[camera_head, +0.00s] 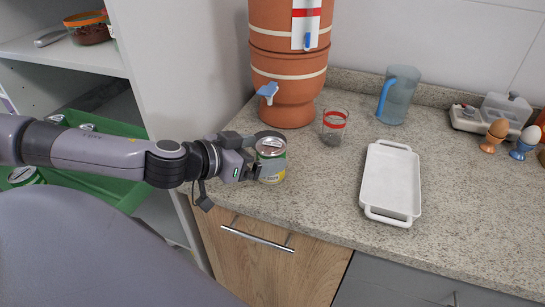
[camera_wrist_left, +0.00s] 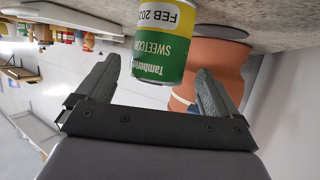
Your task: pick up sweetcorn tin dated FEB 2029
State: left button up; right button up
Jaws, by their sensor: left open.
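A green and yellow sweetcorn tin (camera_head: 273,178) stands on the counter near its front left corner. In the left wrist view the tin (camera_wrist_left: 163,45) appears upside down; its label reads SWEETCORN and FEB 202, with the last digit at the curve hard to read. My left gripper (camera_head: 268,152) is at the tin, with its fingers on either side. In the left wrist view the left gripper (camera_wrist_left: 157,72) is open, with gaps between fingers and tin. My right gripper is not in view.
A terracotta water dispenser (camera_head: 286,70) stands just behind the tin, with a red-banded glass (camera_head: 334,127) beside it. A white tray (camera_head: 391,183) and blue jug (camera_head: 401,95) are to the right. A green crate (camera_head: 125,197) with tins is at left. Counter between tin and tray is clear.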

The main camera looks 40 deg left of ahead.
aim_at(274, 150)
pick_arm(q)
jog(key=p+x, duration=0.1)
jog(key=x, duration=0.3)
jog(key=shift+w+d, duration=0.1)
jog(key=shift+w, duration=0.05)
jog(key=shift+w+d+f, duration=0.1)
jog(key=shift+w+f, duration=0.1)
jog(key=shift+w, duration=0.2)
jog(key=c, duration=1.2)
